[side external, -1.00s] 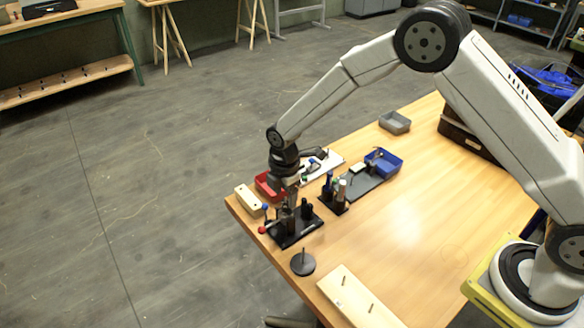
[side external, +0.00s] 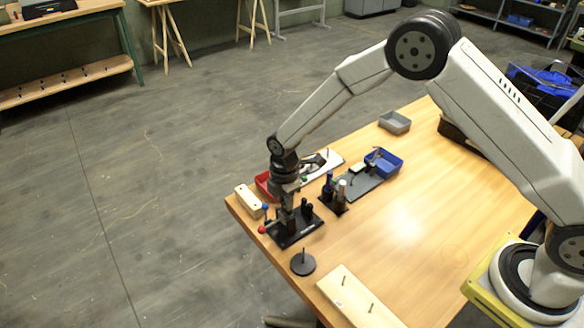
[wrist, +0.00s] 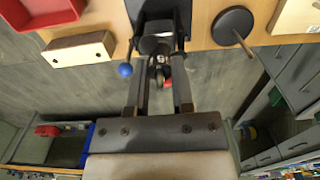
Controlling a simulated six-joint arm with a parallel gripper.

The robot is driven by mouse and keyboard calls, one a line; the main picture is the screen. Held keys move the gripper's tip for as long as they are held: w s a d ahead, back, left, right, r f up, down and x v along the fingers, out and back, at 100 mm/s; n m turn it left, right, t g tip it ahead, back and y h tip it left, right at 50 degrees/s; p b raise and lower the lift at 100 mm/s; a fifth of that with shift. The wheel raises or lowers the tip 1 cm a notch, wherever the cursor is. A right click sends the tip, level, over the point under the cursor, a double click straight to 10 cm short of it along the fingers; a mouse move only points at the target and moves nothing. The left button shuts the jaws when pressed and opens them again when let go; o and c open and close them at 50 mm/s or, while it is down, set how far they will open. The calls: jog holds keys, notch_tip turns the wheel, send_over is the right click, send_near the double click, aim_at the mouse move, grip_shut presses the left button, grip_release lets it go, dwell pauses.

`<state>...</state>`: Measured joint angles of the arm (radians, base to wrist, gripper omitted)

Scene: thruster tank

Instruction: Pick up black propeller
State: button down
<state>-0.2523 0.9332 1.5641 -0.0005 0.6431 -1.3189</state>
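I cannot clearly make out a black propeller; a dark shape (side external: 313,160) on the white board beyond my gripper could be one, but it is too small to tell. My gripper (side external: 290,212) points down over a black fixture plate (side external: 296,239) near the table's left corner. In the wrist view, the two fingers of my gripper (wrist: 160,65) are apart, with dark fixture parts (wrist: 156,44) showing at and between the tips. I cannot tell whether the fingers touch these parts. A blue ball (wrist: 125,70) and a red ball (side external: 262,229) are on the fixture.
A round black base with a peg (side external: 303,264) and a pale block with two pegs (side external: 356,298) lie in front. A red bin (side external: 264,184), wooden block (side external: 247,201), blue bin (side external: 384,162) and grey bin (side external: 394,123) stand around.

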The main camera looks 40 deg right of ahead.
jog(key=shift+r, duration=0.15)
jog(key=shift+r, duration=4.85)
jog(key=shift+d, duration=0.1)
